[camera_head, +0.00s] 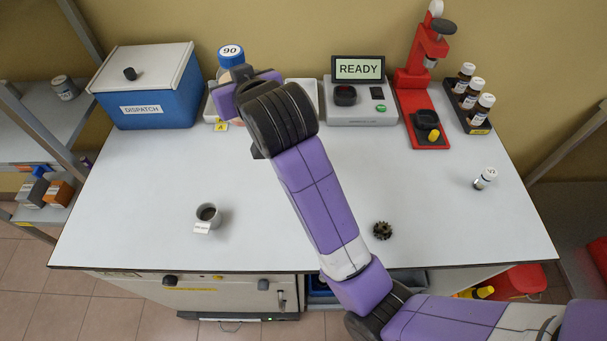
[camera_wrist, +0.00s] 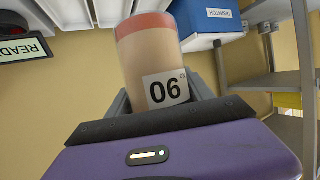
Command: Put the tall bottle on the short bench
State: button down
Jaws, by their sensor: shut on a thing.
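I cannot tell which surface is the short bench.
A blue dispatch box (camera_head: 155,92) stands left of the gripper. The READY instrument (camera_head: 362,110), a red press (camera_head: 425,110) and a rack (camera_head: 468,115) of brown bottles stand to the right. A cup (camera_head: 208,214), a gear (camera_head: 382,230) and a small vial (camera_head: 485,179) are on the bench.

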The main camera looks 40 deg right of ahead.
jog(key=shift+w+d+f, duration=0.1)
jog(key=shift+w+d, duration=0.05)
jog(key=shift+w, duration=0.1)
notch_tip(320, 180, down, 20)
jog(key=shift+w+r+p, duration=0.1)
jog(key=shift+r+p, duration=0.1)
jog(key=shift+p, duration=0.35)
jog(key=shift+f, duration=0.15)
jog(key=shift+c, duration=2)
grip_release()
jog(key=b+v, duration=0.2)
jog(key=v, duration=1)
